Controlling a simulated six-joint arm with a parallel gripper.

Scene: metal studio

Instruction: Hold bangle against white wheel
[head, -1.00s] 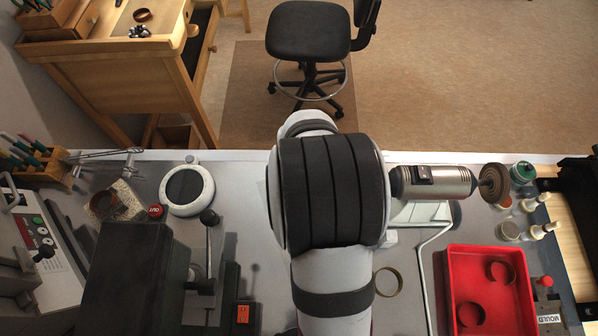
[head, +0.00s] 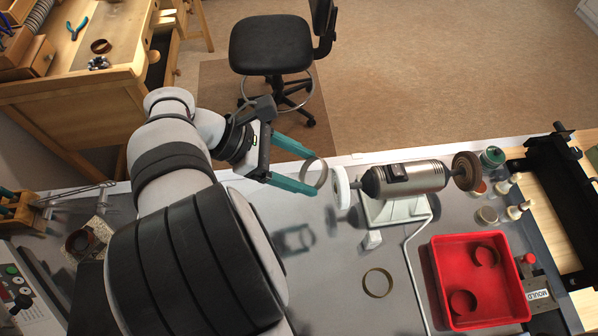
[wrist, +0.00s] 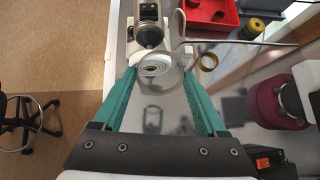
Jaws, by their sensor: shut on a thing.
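My gripper (head: 314,174) has teal fingers shut on a thin metal bangle (head: 322,165), held above the bench between the fingertips. The white wheel (head: 341,188) is on the left end of the silver polishing motor, just right of the bangle. In the head view a small gap seems to show between them; contact cannot be told for sure. In the wrist view the bangle (wrist: 181,82) shows as a thin ring between the fingers, with the white wheel (wrist: 157,66) seen through it, straight ahead.
The polishing motor (head: 415,177) has a brown wheel (head: 466,171) on its right end. Another bangle (head: 378,282) lies on the bench. Small jars stand behind the tray. The bench between my arm and the tray is mostly clear.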

